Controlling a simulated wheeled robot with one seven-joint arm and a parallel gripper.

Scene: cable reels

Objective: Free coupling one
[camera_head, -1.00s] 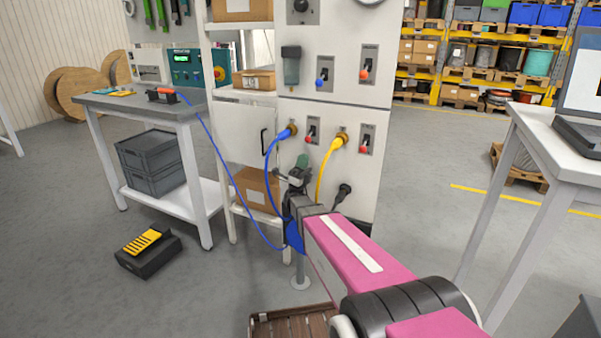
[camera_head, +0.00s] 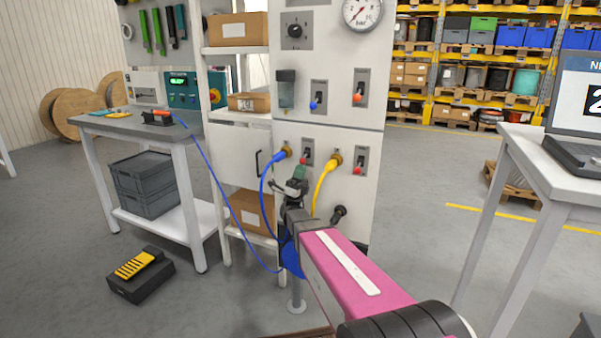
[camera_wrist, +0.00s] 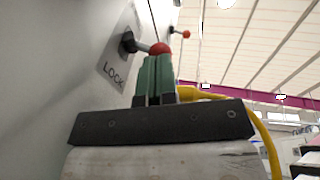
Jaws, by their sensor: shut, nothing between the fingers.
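On the white panel, a blue-cabled plug (camera_head: 282,153) sits in the lower left socket. Beside it is a small lever with a red knob (camera_head: 303,160). A yellow-cabled plug (camera_head: 331,162) sits to its right, with another red-knobbed lever (camera_head: 357,170). My gripper (camera_head: 300,173) is shut and empty, just below the left lever. In the wrist view its green fingers (camera_wrist: 154,76) stand together right under the red knob (camera_wrist: 160,48). I cannot tell whether they touch it. A plate marked LOCK (camera_wrist: 113,72) is behind the lever.
The blue cable (camera_head: 206,165) hangs across to a device (camera_head: 157,118) on the left workbench. A black plug-like fitting (camera_head: 338,213) is on the panel at lower right. A yellow-and-black box (camera_head: 141,275) lies on the floor. A white table (camera_head: 545,160) stands at right.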

